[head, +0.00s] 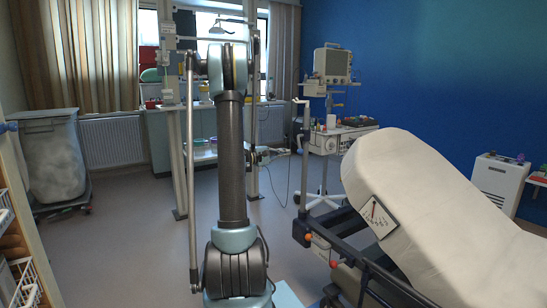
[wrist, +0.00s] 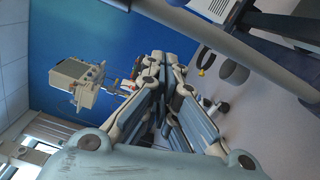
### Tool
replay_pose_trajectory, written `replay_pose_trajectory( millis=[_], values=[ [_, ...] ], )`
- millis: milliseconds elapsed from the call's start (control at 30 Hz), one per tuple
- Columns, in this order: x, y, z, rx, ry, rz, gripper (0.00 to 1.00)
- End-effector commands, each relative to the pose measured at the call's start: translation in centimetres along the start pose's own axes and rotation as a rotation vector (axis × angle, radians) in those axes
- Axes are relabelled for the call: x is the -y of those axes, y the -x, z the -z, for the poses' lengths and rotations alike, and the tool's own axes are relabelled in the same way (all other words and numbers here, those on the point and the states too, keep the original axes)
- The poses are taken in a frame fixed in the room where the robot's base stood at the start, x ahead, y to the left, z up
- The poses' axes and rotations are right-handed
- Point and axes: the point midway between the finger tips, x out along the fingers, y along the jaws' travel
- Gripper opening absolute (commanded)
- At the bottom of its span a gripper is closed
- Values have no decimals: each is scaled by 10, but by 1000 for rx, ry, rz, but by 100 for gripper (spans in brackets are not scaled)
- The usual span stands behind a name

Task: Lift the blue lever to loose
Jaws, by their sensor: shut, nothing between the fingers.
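My gripper (wrist: 157,66) fills the middle of the wrist view. Its fingers converge at the tips, with nothing held between them. In the head view my upright arm hides part of the room, and I cannot make out the fingers clearly. The stretcher (head: 430,200) stands at the right of the head view, its pale backrest raised, with a tilted dial plate (head: 377,215) bearing a red pointer on its side. Orange-red knobs (head: 308,237) show on its dark frame. I cannot pick out a blue lever on the stretcher with certainty. My gripper touches nothing visible.
A monitor on a stand (head: 332,64) is at the back, also in the wrist view (wrist: 76,82). A white cabinet unit (head: 495,182) is at right. A lined bin (head: 54,160) and a shelf rack (head: 15,225) are at left. The floor between bin and arm is clear.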

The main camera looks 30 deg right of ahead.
Motion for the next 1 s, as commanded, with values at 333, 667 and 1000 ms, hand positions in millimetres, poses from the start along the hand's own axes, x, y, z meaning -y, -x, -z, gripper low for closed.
replay_pose_trajectory(
  millis=[333, 667, 1000],
  values=[
    [0, -7, -36, 0, 0, 0, 0],
    [0, -7, -38, -1, 0, 0, 0],
    [3, -19, -47, 16, 30, 2, 0]
  ],
)
